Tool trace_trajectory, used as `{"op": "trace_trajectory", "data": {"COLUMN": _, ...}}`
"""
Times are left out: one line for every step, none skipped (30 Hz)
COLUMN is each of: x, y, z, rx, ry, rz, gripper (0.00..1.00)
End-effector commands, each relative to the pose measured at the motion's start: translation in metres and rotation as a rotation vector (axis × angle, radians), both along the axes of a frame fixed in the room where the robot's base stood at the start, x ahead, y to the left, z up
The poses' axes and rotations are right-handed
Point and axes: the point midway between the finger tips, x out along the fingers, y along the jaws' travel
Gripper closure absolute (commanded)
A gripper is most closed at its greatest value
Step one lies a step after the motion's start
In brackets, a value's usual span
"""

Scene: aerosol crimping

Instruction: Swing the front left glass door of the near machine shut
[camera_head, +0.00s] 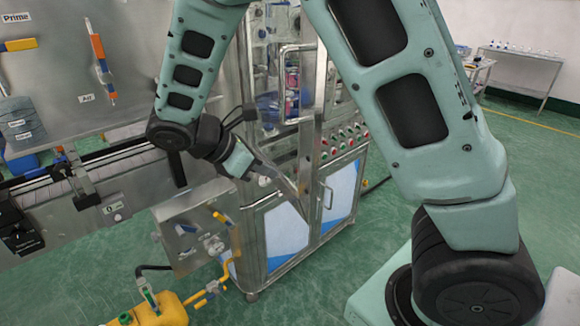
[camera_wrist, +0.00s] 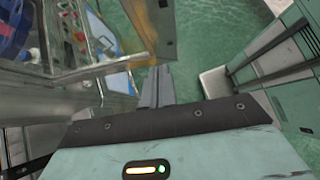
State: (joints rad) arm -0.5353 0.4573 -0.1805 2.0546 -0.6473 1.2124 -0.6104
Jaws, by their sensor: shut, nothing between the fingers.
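The near machine (camera_head: 345,140) is a steel cabinet with glazed upper doors. Its front left glass door (camera_head: 309,140) appears to stand swung outward, with a steel edge post and a handle (camera_head: 284,85); my upper arm hides its top. In the wrist view the door's metal frame (camera_wrist: 152,25) runs across the upper middle. My gripper (camera_head: 268,174) is shut and empty, low at the left part of the door. Its closed fingers show in the wrist view (camera_wrist: 157,86), pointing to the frame's lower corner. I cannot tell whether they touch it.
A panel of red and green buttons (camera_head: 342,138) is right of the door. Lower cabinet doors (camera_head: 286,236) are below. A conveyor (camera_head: 100,165) is at left, yellow fittings (camera_head: 165,310) at lower left. Green floor (camera_head: 420,225) is open at right; a far table (camera_head: 515,65) stands behind.

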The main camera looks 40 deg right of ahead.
Motion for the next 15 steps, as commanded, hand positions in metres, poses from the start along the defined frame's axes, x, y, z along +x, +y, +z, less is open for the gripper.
{"op": "trace_trajectory", "data": {"x": -0.003, "y": -0.009, "z": -0.006, "rx": -0.003, "ry": 0.006, "rz": -0.002, "gripper": 1.0}}
{"op": "trace_trajectory", "data": {"x": -0.003, "y": -0.013, "z": -0.01, "rx": -0.003, "ry": 0.006, "rz": -0.002, "gripper": 1.0}}
{"op": "trace_trajectory", "data": {"x": -0.005, "y": -0.018, "z": -0.015, "rx": -0.002, "ry": 0.005, "rz": -0.003, "gripper": 1.0}}
{"op": "trace_trajectory", "data": {"x": -0.006, "y": -0.022, "z": -0.019, "rx": -0.001, "ry": 0.004, "rz": -0.002, "gripper": 1.0}}
{"op": "trace_trajectory", "data": {"x": -0.006, "y": -0.027, "z": -0.018, "rx": -0.001, "ry": 0.003, "rz": -0.003, "gripper": 1.0}}
{"op": "trace_trajectory", "data": {"x": -0.007, "y": -0.034, "z": -0.017, "rx": -0.001, "ry": 0.001, "rz": -0.003, "gripper": 1.0}}
{"op": "trace_trajectory", "data": {"x": -0.008, "y": -0.038, "z": -0.017, "rx": 0.0, "ry": 0.001, "rz": -0.003, "gripper": 1.0}}
{"op": "trace_trajectory", "data": {"x": -0.009, "y": -0.042, "z": -0.017, "rx": 0.0, "ry": 0.001, "rz": -0.003, "gripper": 1.0}}
{"op": "trace_trajectory", "data": {"x": -0.01, "y": -0.046, "z": -0.017, "rx": 0.0, "ry": 0.001, "rz": -0.002, "gripper": 1.0}}
{"op": "trace_trajectory", "data": {"x": -0.01, "y": -0.05, "z": -0.018, "rx": -0.001, "ry": 0.002, "rz": -0.001, "gripper": 1.0}}
{"op": "trace_trajectory", "data": {"x": -0.011, "y": -0.052, "z": -0.018, "rx": 0.0, "ry": 0.001, "rz": -0.001, "gripper": 1.0}}
{"op": "trace_trajectory", "data": {"x": -0.011, "y": -0.055, "z": -0.018, "rx": 0.001, "ry": 0.0, "rz": -0.001, "gripper": 1.0}}
{"op": "trace_trajectory", "data": {"x": -0.011, "y": -0.056, "z": -0.019, "rx": 0.001, "ry": 0.0, "rz": -0.001, "gripper": 1.0}}
{"op": "trace_trajectory", "data": {"x": -0.012, "y": -0.058, "z": -0.019, "rx": 0.001, "ry": 0.0, "rz": -0.001, "gripper": 1.0}}
{"op": "trace_trajectory", "data": {"x": -0.012, "y": -0.059, "z": -0.019, "rx": 0.001, "ry": 0.0, "rz": -0.001, "gripper": 1.0}}
